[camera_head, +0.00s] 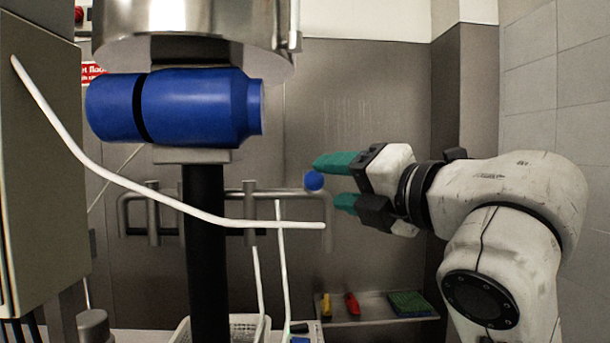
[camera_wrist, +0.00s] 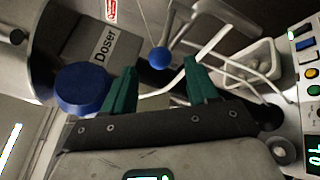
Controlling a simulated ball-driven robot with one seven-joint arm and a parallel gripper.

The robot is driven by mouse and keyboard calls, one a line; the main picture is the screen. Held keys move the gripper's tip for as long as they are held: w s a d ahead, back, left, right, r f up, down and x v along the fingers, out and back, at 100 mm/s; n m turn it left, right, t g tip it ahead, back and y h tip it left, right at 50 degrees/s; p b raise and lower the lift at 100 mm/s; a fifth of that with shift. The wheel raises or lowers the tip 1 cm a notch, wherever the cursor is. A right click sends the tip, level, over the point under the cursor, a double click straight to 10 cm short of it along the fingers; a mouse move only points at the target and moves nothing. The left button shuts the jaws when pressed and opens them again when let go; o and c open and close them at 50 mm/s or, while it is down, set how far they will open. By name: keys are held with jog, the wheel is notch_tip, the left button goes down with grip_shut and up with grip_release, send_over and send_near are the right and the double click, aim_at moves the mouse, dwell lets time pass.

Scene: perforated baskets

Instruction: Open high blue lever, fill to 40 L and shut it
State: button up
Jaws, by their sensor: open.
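The blue ball knob (camera_head: 314,180) of the lever shows just left of my gripper's fingertips in the head view. In the wrist view the knob (camera_wrist: 160,58) lies between the tips or slightly beyond them; contact cannot be told. My gripper (camera_head: 326,183) is open, its two green fingers apart with nothing clamped; it also shows in the wrist view (camera_wrist: 160,67). The lever's rod is hard to make out. Part of a green readout (camera_wrist: 313,156) shows at the wrist view's right edge, cut off and not surely legible.
A large blue cylinder (camera_head: 190,107) hangs under a metal vessel (camera_head: 200,30) on the left. Metal pipe handles (camera_head: 250,208) and white hoses (camera_head: 120,180) run near the knob. A white basket (camera_head: 245,325) and a shelf (camera_head: 375,312) stand low. A button panel (camera_wrist: 308,75) is at right.

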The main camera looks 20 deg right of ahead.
aim_at(317, 181)
jog(key=p+x, duration=0.2)
jog(key=x, duration=0.6)
jog(key=shift+s, duration=0.1)
grip_shut()
dwell(0.4)
